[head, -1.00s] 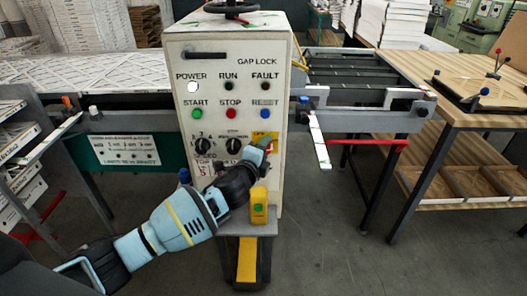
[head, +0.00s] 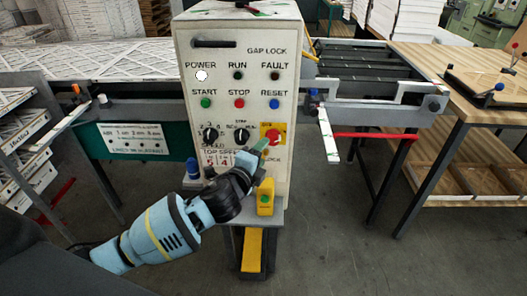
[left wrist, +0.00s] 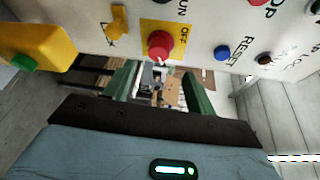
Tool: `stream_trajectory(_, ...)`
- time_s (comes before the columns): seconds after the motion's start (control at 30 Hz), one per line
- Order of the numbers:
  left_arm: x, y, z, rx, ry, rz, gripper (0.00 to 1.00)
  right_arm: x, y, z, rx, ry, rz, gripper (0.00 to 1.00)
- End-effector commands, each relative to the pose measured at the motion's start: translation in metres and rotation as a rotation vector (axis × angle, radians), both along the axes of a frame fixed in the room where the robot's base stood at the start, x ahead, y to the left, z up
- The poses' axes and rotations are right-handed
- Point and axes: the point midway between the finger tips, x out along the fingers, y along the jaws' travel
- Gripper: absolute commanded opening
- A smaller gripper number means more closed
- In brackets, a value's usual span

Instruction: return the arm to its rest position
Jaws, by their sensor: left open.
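My left arm comes in from the left in the head view. Its gripper (head: 260,150) is in front of the lower right of the white control panel (head: 222,125), just below the red switch (head: 272,136) on its yellow plate. In the left wrist view the two green fingers (left wrist: 160,90) stand apart with nothing between them. The red switch (left wrist: 159,44) shows beyond them, and I see no contact with it. My right gripper is not in view.
A yellow box with a green button (head: 265,197) sits beside the gripper, below the panel. A blue knob (head: 192,167) stands to the left of the arm. A wooden table (head: 450,90) is at right. Grey floor (head: 330,240) is open at front right.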

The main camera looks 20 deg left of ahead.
Motion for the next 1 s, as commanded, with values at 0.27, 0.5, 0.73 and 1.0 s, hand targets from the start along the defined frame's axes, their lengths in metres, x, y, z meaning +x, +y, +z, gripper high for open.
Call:
stream_trajectory(0.27, -0.001, 0.0, 0.0, 0.0, 0.0, 0.0, 0.56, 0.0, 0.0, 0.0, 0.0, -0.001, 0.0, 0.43)
stream_trajectory(0.5, -0.003, -0.001, -0.003, -0.01, 0.008, -0.001, 0.56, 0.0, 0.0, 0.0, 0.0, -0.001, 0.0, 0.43)
stream_trajectory(0.73, -0.04, -0.015, -0.065, -0.237, 0.154, -0.005, 0.56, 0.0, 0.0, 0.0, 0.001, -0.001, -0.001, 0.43)
stream_trajectory(1.0, -0.129, -0.027, -0.164, -0.698, 0.411, 0.09, 0.56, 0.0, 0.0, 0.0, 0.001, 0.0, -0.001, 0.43)
